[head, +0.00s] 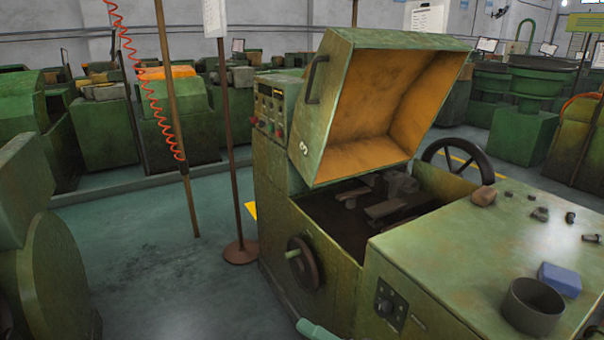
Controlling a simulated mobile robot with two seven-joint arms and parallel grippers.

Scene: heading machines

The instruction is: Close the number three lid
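The number three lid (335,110) stands raised and tilted open on a green machine (275,205) in the middle of the head view. A white 3 is marked on its side. Its orange-brown inside faces right, and a dark bar handle (316,79) sits on its left outer face. Below it the dark machine bay (350,215) is open, with metal parts inside. Neither of my grippers can be made out in the view.
Handwheels (303,263) (458,160) stick out from the machine. A dark round pot (532,306), a blue block (559,279) and several small parts lie on the green top at right.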

